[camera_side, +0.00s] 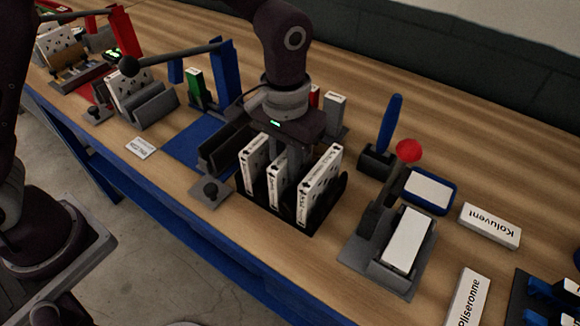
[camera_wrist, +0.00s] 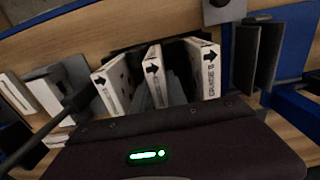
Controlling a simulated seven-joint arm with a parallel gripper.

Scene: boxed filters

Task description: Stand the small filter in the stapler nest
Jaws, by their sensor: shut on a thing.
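Three white filters stand upright side by side in a black rack: a left one (camera_side: 252,168), a middle one (camera_side: 275,190) and a larger right one (camera_side: 320,185). My gripper (camera_side: 293,165) reaches down among them and is shut on the middle filter, which also shows in the wrist view (camera_wrist: 154,72). It is still between its neighbours, and its lower part is hidden. A dark slotted holder (camera_side: 222,150) stands left of the rack; I cannot tell whether it is the stapler nest. Another device with a red-knobbed lever (camera_side: 408,151) stands to the right.
A blue mat (camera_side: 190,142) lies left of the dark holder. A blue-handled tool (camera_side: 388,125), a blue-rimmed tray (camera_side: 452,207) and a Koluvent box (camera_side: 490,226) are on the right.

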